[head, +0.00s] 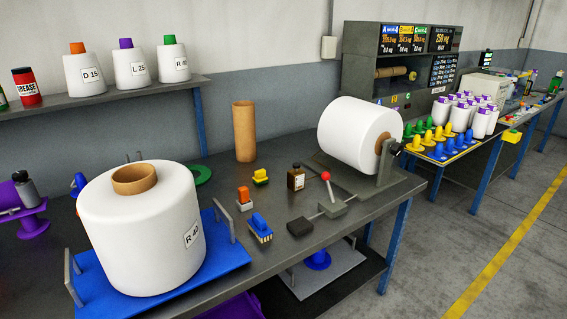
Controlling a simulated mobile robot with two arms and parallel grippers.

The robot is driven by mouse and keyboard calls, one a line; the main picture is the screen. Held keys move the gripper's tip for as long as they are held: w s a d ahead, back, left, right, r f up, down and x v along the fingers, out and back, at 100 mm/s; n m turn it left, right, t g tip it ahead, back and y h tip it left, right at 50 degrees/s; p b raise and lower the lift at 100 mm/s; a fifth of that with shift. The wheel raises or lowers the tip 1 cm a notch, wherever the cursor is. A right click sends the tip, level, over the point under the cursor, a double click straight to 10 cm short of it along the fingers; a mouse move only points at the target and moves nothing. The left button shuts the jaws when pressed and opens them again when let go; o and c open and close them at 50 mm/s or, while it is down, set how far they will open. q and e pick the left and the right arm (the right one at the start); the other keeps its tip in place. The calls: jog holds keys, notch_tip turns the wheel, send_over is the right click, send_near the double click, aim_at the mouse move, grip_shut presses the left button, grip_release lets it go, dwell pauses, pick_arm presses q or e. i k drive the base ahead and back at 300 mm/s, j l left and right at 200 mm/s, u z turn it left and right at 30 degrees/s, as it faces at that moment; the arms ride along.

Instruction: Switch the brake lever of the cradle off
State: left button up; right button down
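The cradle (383,170) stands on the right part of the dark table in the head view. It holds a large white bobbin (358,133) lying on its side on a brown core. The brake lever (328,190) is a thin rod with a red ball knob (325,176). It rises from a small grey block (333,208) in front of the cradle and leans slightly to the left. Neither of my grippers is in view, and nothing touches the lever.
A large white bobbin labelled R (140,235) stands on a blue tray (222,262) at front left. A brown bottle (296,177), a dark block (300,227), a blue brush (260,228) and a brown tube (244,132) stand near the lever. Bare tabletop lies between them.

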aim_at(325, 175)
jog(key=i+j, duration=0.8)
jog(key=j, duration=0.15)
